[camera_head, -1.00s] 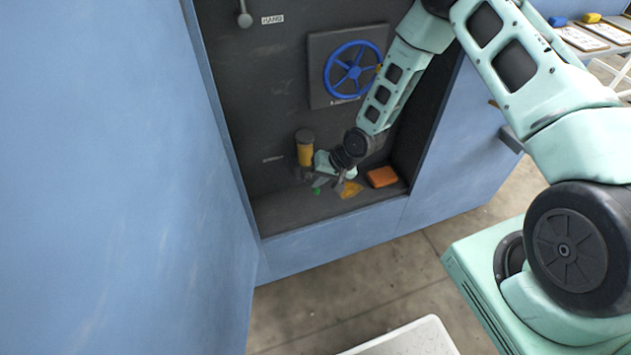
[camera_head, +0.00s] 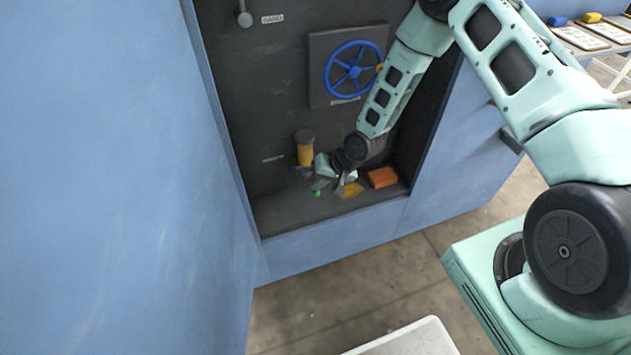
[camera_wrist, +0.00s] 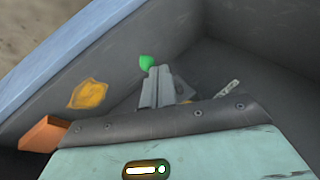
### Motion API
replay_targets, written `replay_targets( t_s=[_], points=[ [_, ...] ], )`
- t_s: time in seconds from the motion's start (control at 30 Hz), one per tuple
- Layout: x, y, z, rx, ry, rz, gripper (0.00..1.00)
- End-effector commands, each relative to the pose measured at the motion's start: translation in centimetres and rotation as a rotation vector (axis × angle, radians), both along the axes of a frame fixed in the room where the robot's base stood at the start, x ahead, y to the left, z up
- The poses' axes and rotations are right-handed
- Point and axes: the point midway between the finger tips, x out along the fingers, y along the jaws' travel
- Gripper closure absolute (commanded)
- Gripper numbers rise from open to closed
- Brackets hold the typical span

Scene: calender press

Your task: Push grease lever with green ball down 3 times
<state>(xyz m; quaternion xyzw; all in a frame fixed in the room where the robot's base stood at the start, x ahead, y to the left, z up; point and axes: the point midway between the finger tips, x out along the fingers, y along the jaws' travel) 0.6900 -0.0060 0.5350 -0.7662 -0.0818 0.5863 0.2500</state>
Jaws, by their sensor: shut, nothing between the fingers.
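The green ball (camera_head: 317,193) of the grease lever shows low in the dark recess, below and just right of a yellow cylinder (camera_head: 305,153) with a dark cap. The lever's rod is mostly hidden by my gripper. My gripper (camera_head: 320,184) is shut and empty, with its fingertips right above the ball in the head view. In the wrist view the ball (camera_wrist: 146,62) lies at the tips of the closed fingers (camera_wrist: 158,72), partly behind them. I cannot tell for sure whether they touch.
An orange block (camera_head: 382,177) and a flat yellow patch (camera_head: 349,190) lie on the recess floor, right of my gripper. A blue handwheel (camera_head: 354,67) is on the back wall above. Blue cabinet walls (camera_head: 440,190) frame the recess and limit room at its sides.

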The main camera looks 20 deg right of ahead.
Motion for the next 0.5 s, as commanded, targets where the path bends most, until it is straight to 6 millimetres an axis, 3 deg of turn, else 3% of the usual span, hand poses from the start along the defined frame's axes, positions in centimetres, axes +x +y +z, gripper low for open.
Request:
replay_targets(
  t_s=[0.5],
  points=[
    [0.3, 0.0, 1.0, 0.0, 0.0, 0.0, 1.0]
  ],
)
